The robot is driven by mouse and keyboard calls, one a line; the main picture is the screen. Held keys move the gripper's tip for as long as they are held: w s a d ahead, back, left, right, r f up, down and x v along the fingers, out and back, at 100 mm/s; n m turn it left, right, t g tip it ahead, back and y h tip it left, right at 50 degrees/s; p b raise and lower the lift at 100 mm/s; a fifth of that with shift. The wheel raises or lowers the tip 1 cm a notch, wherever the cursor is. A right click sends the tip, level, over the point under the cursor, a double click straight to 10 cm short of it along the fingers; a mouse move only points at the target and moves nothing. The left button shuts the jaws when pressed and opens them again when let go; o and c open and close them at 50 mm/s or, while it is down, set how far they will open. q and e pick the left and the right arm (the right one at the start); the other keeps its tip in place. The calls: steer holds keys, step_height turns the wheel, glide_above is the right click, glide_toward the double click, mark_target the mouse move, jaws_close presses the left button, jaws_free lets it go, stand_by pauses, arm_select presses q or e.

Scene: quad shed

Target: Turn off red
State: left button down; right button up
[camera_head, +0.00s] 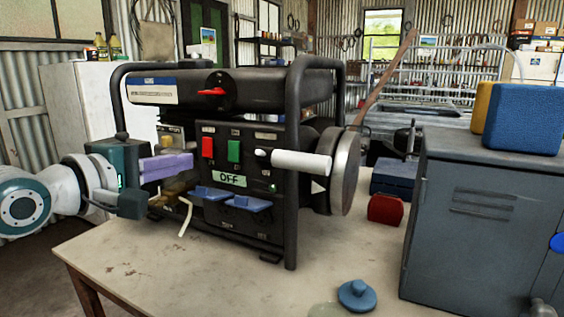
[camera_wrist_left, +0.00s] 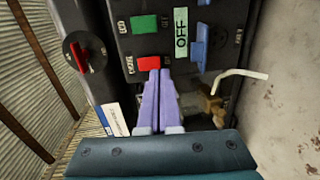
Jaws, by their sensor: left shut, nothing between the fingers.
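A black generator (camera_head: 262,150) stands on the table. Its front panel has a red switch (camera_head: 207,146), a green switch (camera_head: 233,151) to its right and a label reading OFF (camera_head: 228,180) below. A red lever (camera_head: 212,92) sits higher, on the tank. My left gripper (camera_head: 190,161) is shut and empty, its purple fingers pointing at the panel just left of the red switch. In the left wrist view, the fingertips (camera_wrist_left: 160,72) lie right at the edge of the red switch (camera_wrist_left: 149,63); I cannot tell whether they touch. My right gripper is not in view.
A white handle (camera_head: 301,162) juts out at the right. A blue lid (camera_head: 356,295), a red box (camera_head: 385,209) and a grey cabinet (camera_head: 450,240) stand to the right. The table's front left is clear.

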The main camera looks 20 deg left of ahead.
mark_target(206, 157)
arm_select(q)
steer(key=shift+w+d+f+b, duration=0.1)
steer(key=shift+w+f+b, duration=0.1)
steer(key=shift+w, duration=0.7)
steer(key=shift+w+d+f+b, duration=0.1)
steer(key=shift+w+b, duration=0.1)
steer(key=shift+w, duration=0.65)
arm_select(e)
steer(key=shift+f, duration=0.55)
